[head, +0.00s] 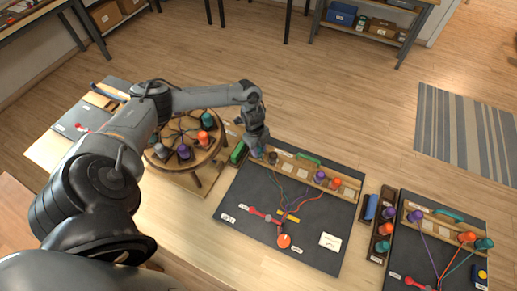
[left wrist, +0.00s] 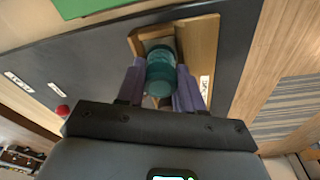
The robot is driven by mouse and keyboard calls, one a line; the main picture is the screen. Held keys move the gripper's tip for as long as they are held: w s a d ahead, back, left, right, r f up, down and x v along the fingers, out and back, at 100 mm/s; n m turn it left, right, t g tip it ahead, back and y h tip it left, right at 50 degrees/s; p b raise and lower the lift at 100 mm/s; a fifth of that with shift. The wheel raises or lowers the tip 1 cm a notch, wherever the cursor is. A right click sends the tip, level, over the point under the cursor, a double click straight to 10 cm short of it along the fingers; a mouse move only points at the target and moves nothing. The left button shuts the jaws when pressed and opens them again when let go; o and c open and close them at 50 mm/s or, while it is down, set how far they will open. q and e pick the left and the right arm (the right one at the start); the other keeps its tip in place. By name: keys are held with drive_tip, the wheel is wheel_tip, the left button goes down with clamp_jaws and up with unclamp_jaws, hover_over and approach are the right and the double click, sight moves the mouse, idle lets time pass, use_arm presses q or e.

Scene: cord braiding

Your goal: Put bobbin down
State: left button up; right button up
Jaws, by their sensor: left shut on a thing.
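My left gripper (head: 257,150) is over the left end of the wooden rack (head: 304,176) on the middle dark mat. In the left wrist view its purple-padded fingers (left wrist: 160,90) are shut on a teal bobbin (left wrist: 160,72). The bobbin is at the rack's end slot (left wrist: 157,38); I cannot tell whether it rests on the wood. In the head view the gripper mostly hides this bobbin. My right gripper is not in view.
A round wooden stand (head: 186,163) with several bobbins is left of the gripper. A green block (head: 238,152) lies close by the rack's left end. Coloured cords (head: 290,200) run across the mat (head: 240,190). A second mat with bobbins (head: 440,240) is at right.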

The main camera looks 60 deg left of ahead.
use_arm(q)
drive_tip(key=shift+f, duration=0.1)
drive_tip(key=shift+f, duration=0.3)
drive_tip(key=o, duration=1)
drive_tip(key=shift+o, duration=0.2)
drive_tip(key=shift+r, duration=0.1)
